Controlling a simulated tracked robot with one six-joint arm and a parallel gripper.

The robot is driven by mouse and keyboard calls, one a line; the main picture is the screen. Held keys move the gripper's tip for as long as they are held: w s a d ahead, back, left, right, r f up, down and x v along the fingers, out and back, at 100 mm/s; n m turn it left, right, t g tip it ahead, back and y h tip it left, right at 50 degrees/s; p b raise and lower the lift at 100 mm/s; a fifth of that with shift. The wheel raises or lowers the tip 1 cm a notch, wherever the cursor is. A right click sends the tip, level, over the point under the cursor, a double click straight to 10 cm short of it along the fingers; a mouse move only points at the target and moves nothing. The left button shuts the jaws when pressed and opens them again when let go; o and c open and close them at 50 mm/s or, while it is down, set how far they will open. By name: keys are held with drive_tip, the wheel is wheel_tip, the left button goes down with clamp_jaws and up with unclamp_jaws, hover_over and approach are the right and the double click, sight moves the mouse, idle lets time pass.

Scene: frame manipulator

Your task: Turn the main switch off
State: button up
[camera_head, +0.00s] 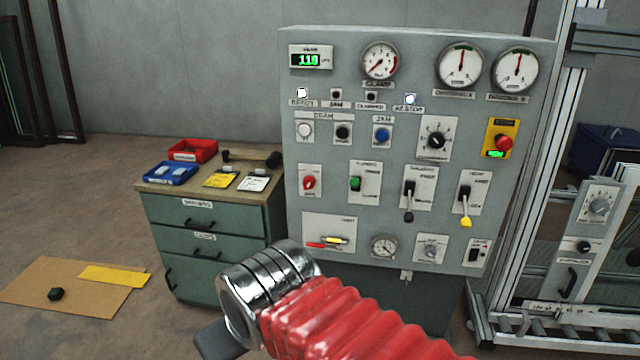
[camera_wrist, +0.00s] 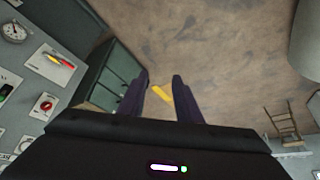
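The grey control panel (camera_head: 330,135) stands in front of me with many controls. A red rotary knob (camera_head: 309,183) on a white plate sits at its left side; it looks like the main switch, but its label is too small to read. A red knob also shows in the wrist view (camera_wrist: 45,104), at the left. My gripper (camera_wrist: 161,80) has its two dark fingers apart with nothing between them. It points toward the floor, left of and below the panel.
A green drawer cabinet (camera_head: 205,245) with red (camera_head: 193,150) and blue (camera_head: 171,173) bins stands left of the panel. A brown mat (camera_head: 75,287) lies on the floor. A metal frame (camera_head: 520,200) with rollers stands at the right. The left floor is mostly clear.

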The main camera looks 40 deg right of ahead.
drive_tip(key=shift+w+d, duration=0.15)
drive_tip(key=shift+w, duration=0.4)
drive_tip(key=shift+o, duration=0.5)
